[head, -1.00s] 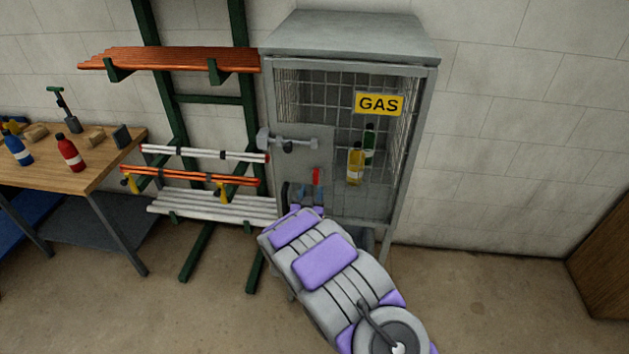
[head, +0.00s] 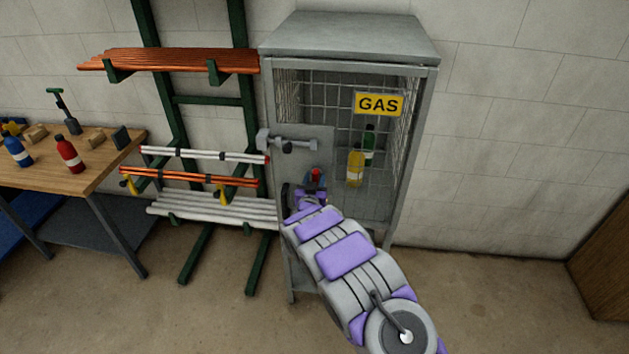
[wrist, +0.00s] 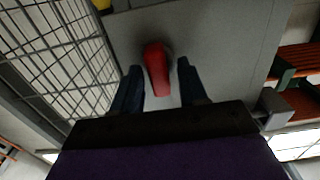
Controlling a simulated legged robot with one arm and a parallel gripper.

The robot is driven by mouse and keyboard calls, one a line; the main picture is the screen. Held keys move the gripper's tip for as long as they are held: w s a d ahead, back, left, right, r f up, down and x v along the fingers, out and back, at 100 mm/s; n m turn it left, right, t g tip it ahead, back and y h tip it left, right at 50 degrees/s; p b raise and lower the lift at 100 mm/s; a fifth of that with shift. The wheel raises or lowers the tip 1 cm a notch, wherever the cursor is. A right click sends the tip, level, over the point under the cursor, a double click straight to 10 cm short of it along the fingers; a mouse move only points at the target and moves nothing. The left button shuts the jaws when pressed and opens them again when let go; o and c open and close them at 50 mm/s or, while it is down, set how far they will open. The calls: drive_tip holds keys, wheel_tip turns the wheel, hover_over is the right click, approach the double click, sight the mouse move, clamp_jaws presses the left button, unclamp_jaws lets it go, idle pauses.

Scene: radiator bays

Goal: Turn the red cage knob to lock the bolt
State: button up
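The red knob (head: 316,174) sits on the grey lock plate (head: 318,140) of the gas cage door, below the bolt. In the wrist view the red knob (wrist: 157,69) is an elongated handle lying between my fingers. My gripper (wrist: 158,82) is open, with one dark finger on each side of the knob and a visible gap on both sides. In the head view my gripper (head: 312,185) is just below the knob and partly hides it. The grey bolt (head: 288,143) lies horizontally across the plate's left edge.
The cage (head: 350,52) has mesh sides, a yellow GAS sign (head: 379,104), and yellow and green bottles inside. A pipe rack (head: 212,200) stands close on the left. A wooden bench (head: 90,175) with bottles is farther left. The floor to the right is clear.

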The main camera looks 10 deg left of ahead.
clamp_jaws()
drive_tip(key=shift+m, duration=0.3)
drive_tip(key=m, duration=0.2)
drive_tip(key=shift+m, duration=0.4)
drive_tip(key=m, duration=0.3)
drive_tip(key=shift+d+m, duration=0.1)
drive_tip(key=shift+m, duration=0.2)
drive_tip(key=shift+s+d+f+m+b, duration=0.1)
drive_tip(key=shift+f+m+b, duration=0.05)
drive_tip(key=shift+m+b, duration=2.35)
drive_tip(key=shift+d+f+m+b, duration=0.1)
drive_tip(key=shift+f+m+b, duration=0.05)
drive_tip(key=shift+m+b, duration=2.3)
drive_tip(key=shift+m+p, duration=0.35)
drive_tip(key=shift+m, duration=0.3)
